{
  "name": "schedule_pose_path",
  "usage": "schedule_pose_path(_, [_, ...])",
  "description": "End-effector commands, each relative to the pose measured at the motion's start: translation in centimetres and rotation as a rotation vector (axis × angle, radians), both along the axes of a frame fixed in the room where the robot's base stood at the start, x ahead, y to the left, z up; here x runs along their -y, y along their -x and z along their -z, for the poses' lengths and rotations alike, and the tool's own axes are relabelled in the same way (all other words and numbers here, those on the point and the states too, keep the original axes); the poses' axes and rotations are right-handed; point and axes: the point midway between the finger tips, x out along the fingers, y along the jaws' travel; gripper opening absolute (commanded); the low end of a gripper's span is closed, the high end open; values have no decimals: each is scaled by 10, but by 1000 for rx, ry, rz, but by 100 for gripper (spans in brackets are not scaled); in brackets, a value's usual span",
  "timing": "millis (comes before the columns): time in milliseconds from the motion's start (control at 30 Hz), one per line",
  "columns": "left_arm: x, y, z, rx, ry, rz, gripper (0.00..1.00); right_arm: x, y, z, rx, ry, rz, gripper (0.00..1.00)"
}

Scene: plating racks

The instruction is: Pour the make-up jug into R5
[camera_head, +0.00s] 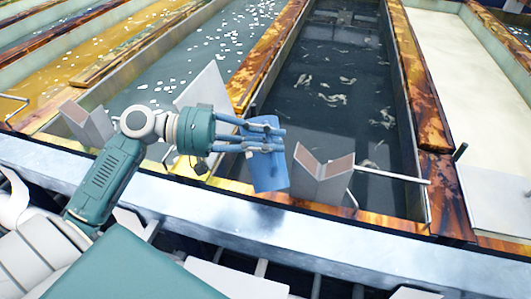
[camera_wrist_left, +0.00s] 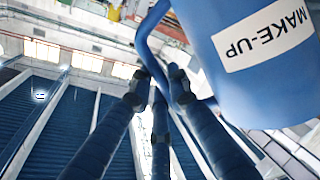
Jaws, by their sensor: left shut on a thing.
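The blue make-up jug (camera_head: 270,174) hangs tilted in my left gripper (camera_head: 264,138), over the near end of the divider between two tanks. In the left wrist view the jug (camera_wrist_left: 225,100) fills the upper right, with its white MAKE-UP label and blue handle showing. The fingers of my left gripper (camera_wrist_left: 165,88) are shut at the handle. The jug's mouth and contents are hidden. No R5 label is readable, so I cannot tell which tank is R5. My right gripper is not in view.
A dark tank (camera_head: 335,125) with pale floating scraps lies right of the jug. A grey tank (camera_head: 180,72) with white flakes, a yellow tank (camera_head: 100,70) and a cream tank (camera_head: 455,70) flank it. An angled plate (camera_head: 322,180) stands close right of the jug. A pale ledge (camera_head: 330,235) runs in front.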

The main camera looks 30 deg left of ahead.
Motion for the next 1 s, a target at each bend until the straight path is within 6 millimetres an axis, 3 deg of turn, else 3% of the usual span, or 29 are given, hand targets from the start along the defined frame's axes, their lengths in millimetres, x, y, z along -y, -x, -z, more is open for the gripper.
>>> schedule_pose_path(1000, [-10, -10, 0, -112, 115, 0, 0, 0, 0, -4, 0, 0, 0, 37])
